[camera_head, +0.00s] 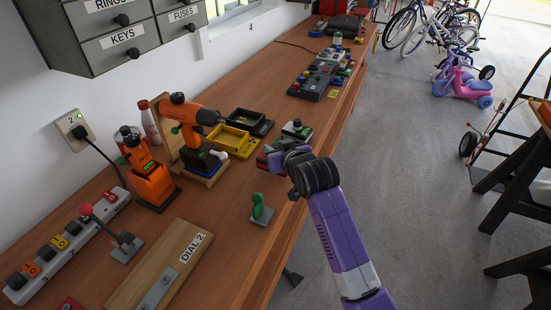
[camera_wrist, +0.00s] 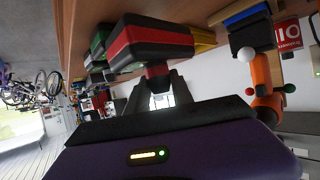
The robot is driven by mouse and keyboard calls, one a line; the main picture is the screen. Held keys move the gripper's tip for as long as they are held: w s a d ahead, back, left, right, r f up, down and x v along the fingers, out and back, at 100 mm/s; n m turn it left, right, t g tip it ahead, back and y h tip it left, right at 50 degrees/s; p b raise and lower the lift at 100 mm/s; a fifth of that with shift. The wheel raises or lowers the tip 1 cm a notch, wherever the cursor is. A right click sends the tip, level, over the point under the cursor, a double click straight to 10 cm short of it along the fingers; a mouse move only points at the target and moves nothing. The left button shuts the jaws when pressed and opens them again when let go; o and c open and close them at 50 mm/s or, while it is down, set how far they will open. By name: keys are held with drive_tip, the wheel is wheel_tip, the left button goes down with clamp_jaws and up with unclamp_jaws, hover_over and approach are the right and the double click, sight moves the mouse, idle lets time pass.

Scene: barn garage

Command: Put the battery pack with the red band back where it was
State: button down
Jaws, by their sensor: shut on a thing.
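The battery pack with the red band (camera_wrist: 150,44) is dark with a red stripe and fills the upper middle of the wrist view. My gripper (camera_wrist: 158,84) is shut on its narrower end. In the head view the pack (camera_head: 262,160) shows only in part, left of my gripper (camera_head: 271,156), over the bench's right side. The gripper and wrist hide the rest of it. Whether it touches the bench I cannot tell. A yellow tray (camera_head: 231,141) and a black tray (camera_head: 257,127) sit just beyond it on the bench.
An orange drill (camera_head: 186,112) stands on a wooden stand left of the pack. A small green-levered block (camera_head: 262,211) is nearer. A small box with buttons (camera_head: 296,130) lies just beyond my gripper. An orange device (camera_head: 152,182) stands farther left. Bare bench (camera_head: 222,208) lies between.

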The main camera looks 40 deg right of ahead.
drive_tip(key=shift+f, duration=2.1)
drive_tip(key=shift+f, duration=0.2)
drive_tip(key=c, duration=1.1)
unclamp_jaws()
